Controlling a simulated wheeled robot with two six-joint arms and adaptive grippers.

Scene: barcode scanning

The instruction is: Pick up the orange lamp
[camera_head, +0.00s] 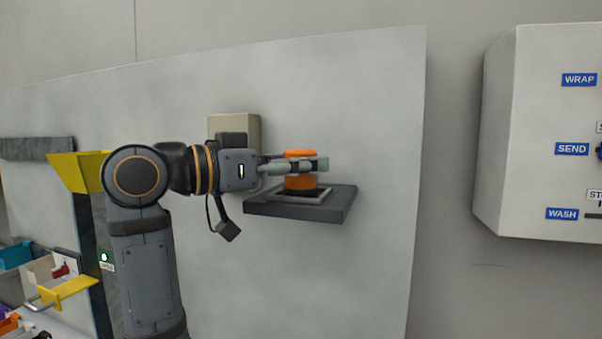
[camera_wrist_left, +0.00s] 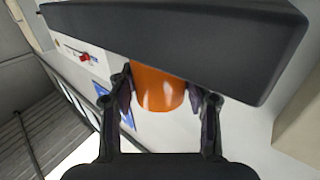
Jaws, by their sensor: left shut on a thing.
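The orange lamp (camera_head: 300,184) stands upright on a dark wall shelf (camera_head: 262,208), on a light square base. My left gripper (camera_head: 308,166) reaches in from the left and is shut on the lamp, its fingers crossing the lamp's upper part and hiding some of it. In the left wrist view the lamp (camera_wrist_left: 158,90) sits between the two fingers (camera_wrist_left: 160,98), and the dark shelf (camera_wrist_left: 180,40) covers the upper part of the picture. My right gripper is not in view.
A beige box (camera_head: 250,132) is on the wall panel behind my left wrist. A white cabinet (camera_head: 510,140) with blue labels stands at the right. A yellow bin (camera_head: 75,170) and small coloured items are at the left. The panel right of the shelf is clear.

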